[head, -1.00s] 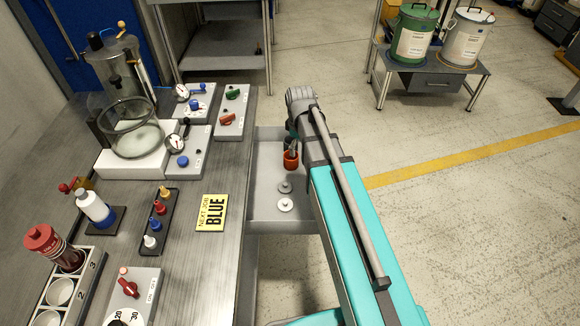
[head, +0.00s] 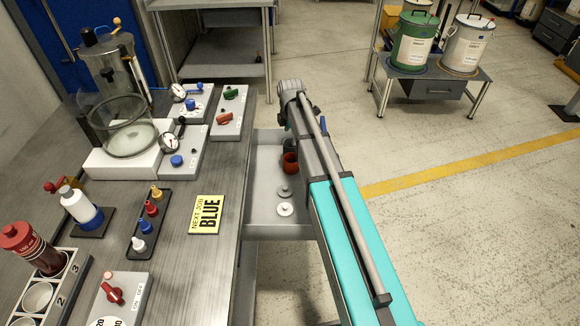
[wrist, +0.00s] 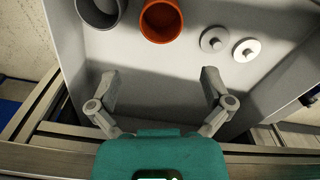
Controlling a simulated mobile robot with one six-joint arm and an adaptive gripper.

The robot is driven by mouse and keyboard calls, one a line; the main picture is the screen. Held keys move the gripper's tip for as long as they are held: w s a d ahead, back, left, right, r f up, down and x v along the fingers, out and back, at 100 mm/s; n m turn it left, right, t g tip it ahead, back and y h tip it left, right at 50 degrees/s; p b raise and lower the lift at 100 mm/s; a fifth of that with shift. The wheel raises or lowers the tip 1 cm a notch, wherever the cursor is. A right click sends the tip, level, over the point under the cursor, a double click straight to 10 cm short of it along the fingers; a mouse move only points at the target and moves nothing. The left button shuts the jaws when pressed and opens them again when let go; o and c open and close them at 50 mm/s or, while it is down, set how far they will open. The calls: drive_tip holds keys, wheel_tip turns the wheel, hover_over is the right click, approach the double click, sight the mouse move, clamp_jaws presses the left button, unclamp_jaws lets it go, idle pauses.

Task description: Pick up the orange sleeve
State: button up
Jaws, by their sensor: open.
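The orange sleeve (head: 290,163) stands in the open drawer (head: 262,222) beside the bench. In the wrist view the orange sleeve (wrist: 162,20) is an open round cup shape at the top, cut by the frame edge. My gripper (wrist: 158,82) is open and empty, its two fingers spread apart over the drawer floor. The sleeve lies beyond the fingertips, near the middle between them, and is not touched. In the head view my arm hides the gripper itself.
A grey sleeve (wrist: 100,10) stands left of the orange one. Two round knobbed discs, one grey (wrist: 214,40) and one white (wrist: 247,50), lie to its right. The drawer walls surround these parts. A yellow "NEXT JOB BLUE" sign (head: 206,215) lies on the bench.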

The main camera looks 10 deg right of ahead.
sight(291, 154)
wheel_tip(291, 154, down, 9)
drive_tip(key=b, duration=0.8)
drive_tip(key=shift+r+b, duration=0.15)
drive_tip(key=shift+b, duration=0.15)
idle(0.6)
drive_tip(key=shift+f+b, duration=2.6)
drive_tip(key=c, duration=0.6)
